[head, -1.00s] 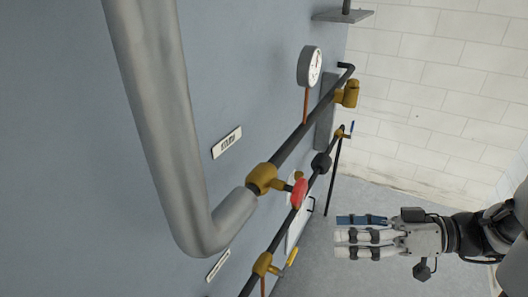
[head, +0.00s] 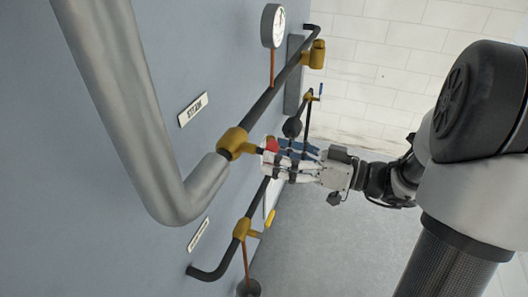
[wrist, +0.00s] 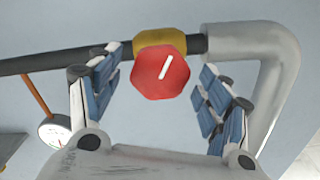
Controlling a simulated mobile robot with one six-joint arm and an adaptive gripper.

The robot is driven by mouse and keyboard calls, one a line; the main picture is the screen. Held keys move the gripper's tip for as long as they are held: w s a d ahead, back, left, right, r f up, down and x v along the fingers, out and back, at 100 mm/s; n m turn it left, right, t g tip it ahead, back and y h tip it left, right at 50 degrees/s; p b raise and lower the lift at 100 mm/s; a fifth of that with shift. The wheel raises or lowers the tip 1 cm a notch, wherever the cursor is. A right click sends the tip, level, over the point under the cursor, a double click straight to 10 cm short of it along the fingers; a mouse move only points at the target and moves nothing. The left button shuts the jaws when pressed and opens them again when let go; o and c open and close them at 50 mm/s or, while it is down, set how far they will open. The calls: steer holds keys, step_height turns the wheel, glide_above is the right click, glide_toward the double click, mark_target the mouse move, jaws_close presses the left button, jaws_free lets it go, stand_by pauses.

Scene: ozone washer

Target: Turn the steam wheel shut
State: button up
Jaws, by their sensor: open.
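The red steam wheel (wrist: 160,73) with a white mark sits on a brass valve body (wrist: 160,40), which also shows in the head view (head: 233,143). A sign reading STEAM (head: 193,109) is on the wall beside this valve. My gripper (wrist: 155,95) is open, its blue-padded fingers on either side of the wheel in the wrist view. Clear gaps show between the wheel and both fingers there. In the head view my gripper (head: 272,158) is at the wheel and its fingers hide most of it; only a red part (head: 271,144) shows.
A thick grey lagged pipe (head: 185,195) bends into the valve. A gauge (head: 273,27) stands on the same dark pipe, with another brass fitting (head: 314,55) farther along. A lower pipe carries a yellow-handled valve (head: 268,219). Floor (head: 330,245) is open below.

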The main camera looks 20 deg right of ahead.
steer(key=shift+x, duration=1.9)
steer(key=shift+c, duration=0.3)
steer(key=c, duration=1)
